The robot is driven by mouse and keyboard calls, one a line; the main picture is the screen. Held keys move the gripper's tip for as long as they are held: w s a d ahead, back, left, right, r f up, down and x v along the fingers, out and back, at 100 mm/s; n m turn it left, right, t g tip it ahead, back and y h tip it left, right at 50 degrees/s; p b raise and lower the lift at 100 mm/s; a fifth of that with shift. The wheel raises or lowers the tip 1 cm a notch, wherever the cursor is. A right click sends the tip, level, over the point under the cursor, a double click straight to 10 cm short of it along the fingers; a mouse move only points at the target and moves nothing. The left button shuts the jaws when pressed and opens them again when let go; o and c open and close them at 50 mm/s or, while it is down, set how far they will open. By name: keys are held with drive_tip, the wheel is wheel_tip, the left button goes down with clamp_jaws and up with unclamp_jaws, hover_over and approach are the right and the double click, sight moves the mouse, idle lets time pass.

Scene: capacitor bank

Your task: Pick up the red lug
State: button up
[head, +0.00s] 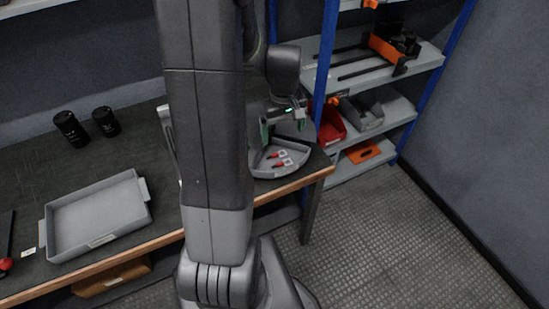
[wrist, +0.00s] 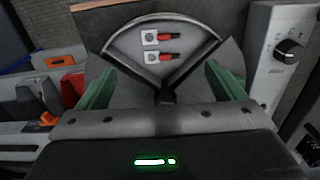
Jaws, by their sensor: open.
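Two red lugs with pale square ends lie side by side in a grey fan-shaped tray (head: 262,173) on the bench. In the head view one red lug (head: 275,156) lies behind the other red lug (head: 280,164). In the wrist view they show as an upper lug (wrist: 160,36) and a lower lug (wrist: 159,57). My gripper (wrist: 160,88) is open and empty, its green fingers spread to either side of the tray's narrow end in the wrist view. In the head view my own arm hides part of the bench and the tray's left side.
A grey rectangular tray (head: 97,217) and two black cylinders (head: 71,128) (head: 106,121) stand on the bench at left. A device with a black knob (wrist: 290,50) is at right in the wrist view. Blue-post shelves with bins (head: 362,112) stand right of the bench.

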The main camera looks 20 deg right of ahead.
sight(282, 162)
wheel_tip(282, 162, down, 12)
drive_tip(key=shift+f, duration=0.25)
idle(0.5)
drive_tip(key=shift+c, duration=0.4)
drive_tip(key=c, duration=1)
